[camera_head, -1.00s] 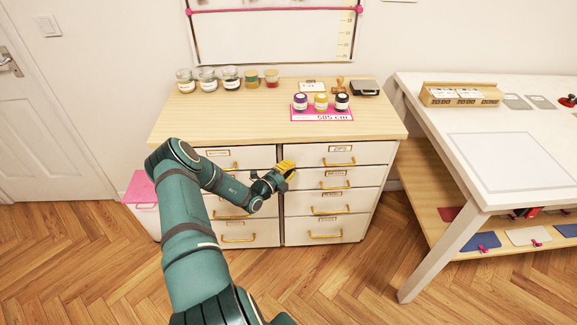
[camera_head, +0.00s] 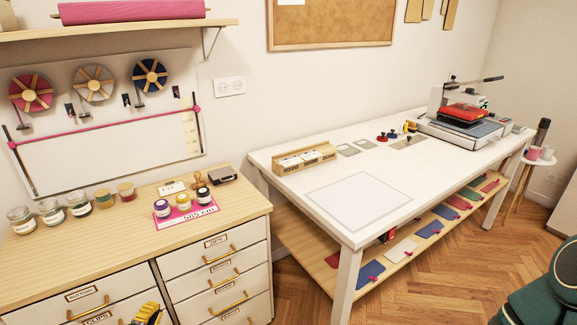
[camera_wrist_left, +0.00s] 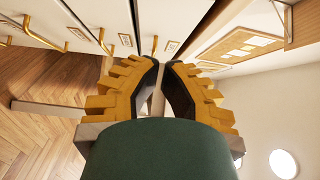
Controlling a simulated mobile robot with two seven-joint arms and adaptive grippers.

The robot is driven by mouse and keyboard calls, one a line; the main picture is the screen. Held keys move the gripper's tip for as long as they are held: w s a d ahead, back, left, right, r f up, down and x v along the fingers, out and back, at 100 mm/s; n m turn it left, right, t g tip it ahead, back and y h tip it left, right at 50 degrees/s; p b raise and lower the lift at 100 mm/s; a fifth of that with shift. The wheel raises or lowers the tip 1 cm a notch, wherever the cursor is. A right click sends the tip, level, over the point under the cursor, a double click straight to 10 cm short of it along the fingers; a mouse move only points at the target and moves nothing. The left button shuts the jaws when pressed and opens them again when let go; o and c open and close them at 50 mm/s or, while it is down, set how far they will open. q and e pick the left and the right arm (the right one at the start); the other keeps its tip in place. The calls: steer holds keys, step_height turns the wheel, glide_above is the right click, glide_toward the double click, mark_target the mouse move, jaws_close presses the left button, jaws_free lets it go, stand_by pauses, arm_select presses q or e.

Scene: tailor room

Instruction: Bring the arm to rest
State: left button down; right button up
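My left gripper (camera_head: 148,314), with ribbed yellow fingers, shows only in part at the bottom edge of the head view, near the drawer fronts of the wooden-topped cabinet (camera_head: 110,215). In the left wrist view its two fingers (camera_wrist_left: 161,65) lean toward each other with a narrow gap between the dark pads. Nothing is held between them. Drawer fronts with brass handles (camera_wrist_left: 80,35) lie beyond the fingertips. A teal part of my body fills the lower right corner of the head view. My right gripper is out of view.
Jars (camera_head: 52,212), ink bottles on a pink mat (camera_head: 210,212) and a dark-topped box (camera_head: 223,175) stand on the cabinet. A white table (camera_head: 330,160) with a press (camera_head: 465,115) stands to the right. Wooden floor (camera_head: 440,270) is clear in front of it.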

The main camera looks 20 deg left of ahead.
arm_select(q)
steer(key=w+d+f+m+g+h, duration=0.1)
steer(key=d+m+g+h, duration=0.45)
steer(key=d, duration=0.75)
steer(key=w+d+f+m+g+h, duration=0.1)
steer(key=d+m+g+h, duration=0.35)
steer(key=d+m, duration=0.75)
steer(key=s+d+m+g+y, duration=0.2)
steer(key=s+d+m+g, duration=0.9)
steer(key=m, duration=1)
steer(key=d+r+m+t+y, duration=0.1)
steer(key=d+m+t, duration=0.1)
steer(key=m, duration=0.5)
steer(key=s+d+r+m+t+y, duration=0.1)
steer(key=d+r+m+t, duration=0.1)
steer(key=d+m, duration=0.3)
steer(key=m, duration=0.2)
steer(key=shift+m+y, duration=0.35)
steer(key=shift+y, duration=0.05)
